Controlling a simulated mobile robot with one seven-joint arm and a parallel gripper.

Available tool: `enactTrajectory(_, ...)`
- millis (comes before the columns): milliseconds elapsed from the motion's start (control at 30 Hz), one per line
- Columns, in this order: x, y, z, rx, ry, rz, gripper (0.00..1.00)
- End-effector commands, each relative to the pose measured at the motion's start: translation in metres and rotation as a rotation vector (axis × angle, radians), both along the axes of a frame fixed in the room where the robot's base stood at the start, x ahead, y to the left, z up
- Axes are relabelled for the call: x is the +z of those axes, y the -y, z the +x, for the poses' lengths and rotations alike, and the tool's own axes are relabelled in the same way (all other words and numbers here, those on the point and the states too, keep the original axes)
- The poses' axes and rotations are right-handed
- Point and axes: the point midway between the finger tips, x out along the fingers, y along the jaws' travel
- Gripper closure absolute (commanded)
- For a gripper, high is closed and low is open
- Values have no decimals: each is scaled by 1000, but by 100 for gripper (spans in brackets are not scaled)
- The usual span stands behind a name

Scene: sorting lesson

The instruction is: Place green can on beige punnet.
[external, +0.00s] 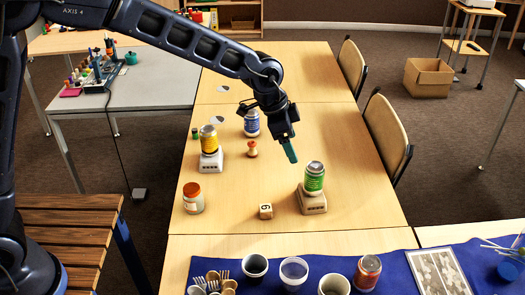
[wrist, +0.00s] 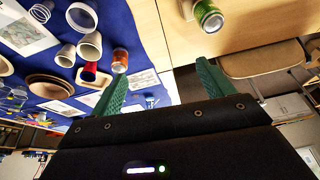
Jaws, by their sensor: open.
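The green can (external: 314,178) stands upright on top of the beige punnet (external: 312,204), at the right of the wooden table in the external view. In the wrist view the green can (wrist: 208,15) shows at the top edge, and the punnet cannot be made out clearly there. My gripper (external: 290,151) hangs above the table, up and to the left of the can in the external view, apart from it. Its green fingers are spread with nothing between them in the wrist view (wrist: 163,88).
A yellow can (external: 208,139) stands on a white punnet (external: 210,163) at left. A blue can (external: 252,124), wooden stamp (external: 252,149), lidded jar (external: 193,198) and numbered cube (external: 266,211) stand around. A blue cloth (external: 205,266) with cups and a red can (external: 367,272) lies in front.

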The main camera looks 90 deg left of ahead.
Motion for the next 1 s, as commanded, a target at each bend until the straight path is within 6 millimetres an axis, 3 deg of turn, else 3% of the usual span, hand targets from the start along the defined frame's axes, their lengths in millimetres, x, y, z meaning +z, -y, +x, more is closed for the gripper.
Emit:
enactTrajectory(33, 16, 17, -11, -4, 1, 7, 20)
enactTrajectory(200, 54, 64, -48, -7, -3, 18, 20)
enactTrajectory(500, 107, 137, -126, -3, -1, 28, 20)
enactTrajectory(700, 130, 177, -186, 4, 5, 29, 20)
enactTrajectory(1000, 146, 224, -280, 18, 18, 17, 20)
